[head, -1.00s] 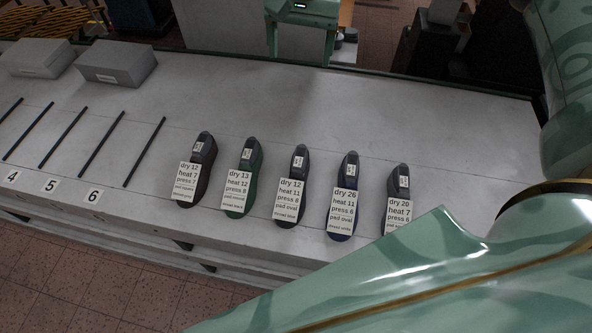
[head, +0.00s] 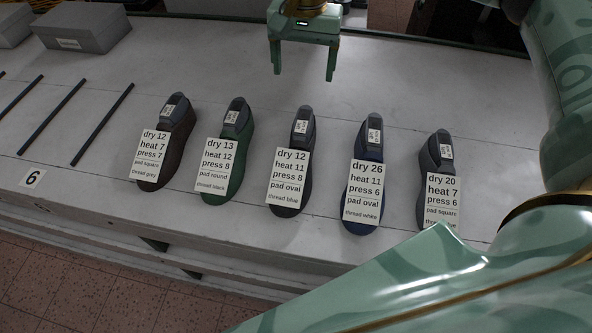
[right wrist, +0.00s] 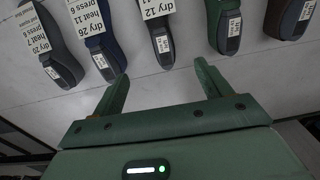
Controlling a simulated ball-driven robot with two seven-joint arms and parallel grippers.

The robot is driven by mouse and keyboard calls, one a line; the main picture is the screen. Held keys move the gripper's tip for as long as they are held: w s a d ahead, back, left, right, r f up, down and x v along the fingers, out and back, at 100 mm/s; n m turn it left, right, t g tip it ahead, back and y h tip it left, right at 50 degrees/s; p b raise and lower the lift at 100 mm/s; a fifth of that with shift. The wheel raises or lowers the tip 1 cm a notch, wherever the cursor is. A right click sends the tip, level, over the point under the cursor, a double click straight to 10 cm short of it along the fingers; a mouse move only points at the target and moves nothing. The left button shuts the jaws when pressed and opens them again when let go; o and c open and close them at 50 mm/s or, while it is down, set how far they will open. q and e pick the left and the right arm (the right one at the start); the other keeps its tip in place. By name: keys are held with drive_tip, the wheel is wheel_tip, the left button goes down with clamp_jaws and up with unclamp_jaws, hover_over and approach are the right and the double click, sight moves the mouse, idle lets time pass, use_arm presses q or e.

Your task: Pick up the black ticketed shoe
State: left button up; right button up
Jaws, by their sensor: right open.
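Five shoes on lasts lie in a row on the grey bench, each with a white ticket over its front part. The middle one (head: 303,141), ticketed dry 12, heat 11, looks black; it also shows in the right wrist view (right wrist: 160,46). The far right shoe (head: 430,160), ticketed dry 20, looks dark grey, so the two are close in colour. My right gripper (head: 304,74) is open and empty, beyond the heel end of the middle shoe. In the right wrist view its fingers (right wrist: 162,74) point toward that shoe, apart from it. My left gripper is not in view.
A brown shoe (head: 178,128) and a green shoe (head: 240,130) lie left of the middle one, a navy shoe (head: 373,150) right of it. Gaps between them are narrow. Black bars (head: 103,122) and a grey box (head: 85,28) are at left.

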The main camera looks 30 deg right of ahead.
drive_tip(key=b, duration=0.3)
hover_over(300, 133)
wheel_tip(300, 133, down, 6)
wheel_tip(300, 133, down, 10)
drive_tip(key=shift+w+d+f+b, duration=0.1)
drive_tip(key=shift+f+b, duration=0.15)
drive_tip(key=shift+b, duration=0.7)
wheel_tip(300, 133, down, 5)
drive_tip(key=shift+r+b, duration=0.2)
drive_tip(key=shift+b, duration=0.4)
drive_tip(key=shift+f, duration=0.45)
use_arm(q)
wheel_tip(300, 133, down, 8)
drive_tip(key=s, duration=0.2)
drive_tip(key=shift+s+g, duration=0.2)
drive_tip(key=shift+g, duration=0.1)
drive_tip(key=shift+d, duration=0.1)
use_arm(e)
drive_tip(key=c, duration=1.5)
drive_tip(key=shift+r, duration=0.15)
drive_tip(key=shift+c, duration=0.8)
drive_tip(key=shift+r, duration=0.1)
